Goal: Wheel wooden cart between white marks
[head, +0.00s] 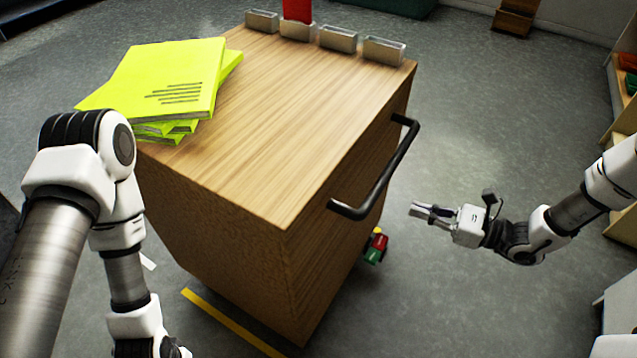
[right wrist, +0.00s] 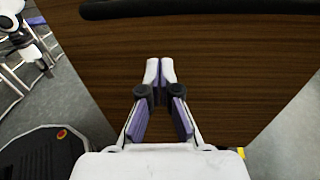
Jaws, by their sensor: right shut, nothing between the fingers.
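The wooden cart (head: 290,110) stands in the middle of the head view, with a black bar handle (head: 378,185) on its right side. My right gripper (head: 414,210) is shut and empty, to the right of the handle and apart from it, pointing at the cart. In the right wrist view, its closed fingertips (right wrist: 160,66) show against the cart's dark wooden side (right wrist: 230,70), below the handle (right wrist: 200,8). A short white mark (head: 149,262) shows on the floor left of the cart. My left arm reaches down at the left; its gripper is out of view.
Yellow booklets (head: 180,75) lie stacked on the cart top, with several small metal bins along its far edge. A yellow floor strip (head: 230,322) runs by the cart's near side. Red and green blocks (head: 376,246) are beside the cart's lower right. Shelves stand at the far right.

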